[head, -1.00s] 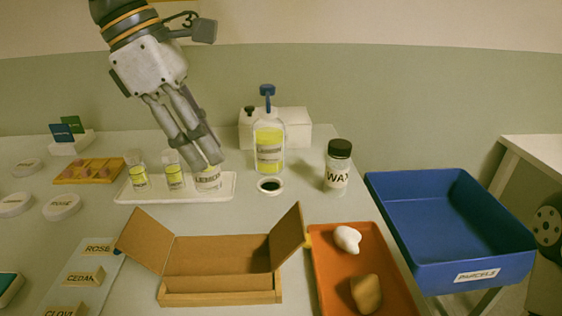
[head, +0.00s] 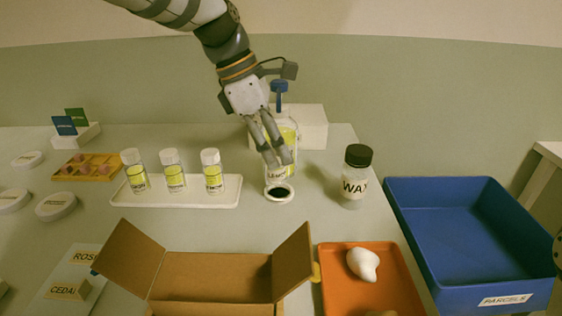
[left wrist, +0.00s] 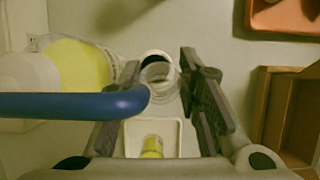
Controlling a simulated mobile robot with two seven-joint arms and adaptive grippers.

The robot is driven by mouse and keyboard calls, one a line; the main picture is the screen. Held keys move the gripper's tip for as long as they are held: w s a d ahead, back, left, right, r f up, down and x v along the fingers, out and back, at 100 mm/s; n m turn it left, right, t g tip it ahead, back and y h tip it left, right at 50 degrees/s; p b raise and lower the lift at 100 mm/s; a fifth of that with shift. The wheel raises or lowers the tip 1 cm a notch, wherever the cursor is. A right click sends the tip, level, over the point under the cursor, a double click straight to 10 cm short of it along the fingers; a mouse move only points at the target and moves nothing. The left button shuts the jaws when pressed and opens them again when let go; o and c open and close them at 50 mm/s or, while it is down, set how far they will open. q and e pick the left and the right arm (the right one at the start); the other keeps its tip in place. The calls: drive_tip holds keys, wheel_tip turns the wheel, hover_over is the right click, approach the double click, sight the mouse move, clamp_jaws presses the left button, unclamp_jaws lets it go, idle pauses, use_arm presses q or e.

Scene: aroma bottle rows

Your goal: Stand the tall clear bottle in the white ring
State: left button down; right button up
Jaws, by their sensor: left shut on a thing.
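My left gripper (head: 280,161) is shut on the tall clear bottle, hard to see in the head view. In the left wrist view its clear round rim (left wrist: 158,73) shows between the two fingers. The white ring (head: 279,192) lies on the table just below the fingertips, with a dark centre. Part of it also shows behind the bottle in the left wrist view (left wrist: 155,55). I cannot tell whether the bottle touches the ring; its lower end is not clear. My right gripper is not in view.
A pump bottle (head: 291,128) with yellow liquid stands close behind the gripper. A white tray (head: 192,198) with three small yellow bottles is to the left. A WAX jar (head: 356,176) stands to the right. An open cardboard box (head: 212,275) is in front, beside an orange tray (head: 338,293).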

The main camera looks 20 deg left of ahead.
use_arm(q)
drive_tip(key=shift+w+d+f, duration=0.1)
drive_tip(key=shift+w+f, duration=0.15)
drive_tip(key=f, duration=0.3)
drive_tip(key=shift+w+f, duration=0.2)
drive_tip(key=shift+w, duration=0.05)
drive_tip(key=c, duration=1.5)
unclamp_jaws()
drive_tip(key=shift+f, duration=0.1)
drive_tip(key=shift+o, duration=0.2)
drive_tip(key=v, duration=1.2)
drive_tip(key=shift+s, duration=0.15)
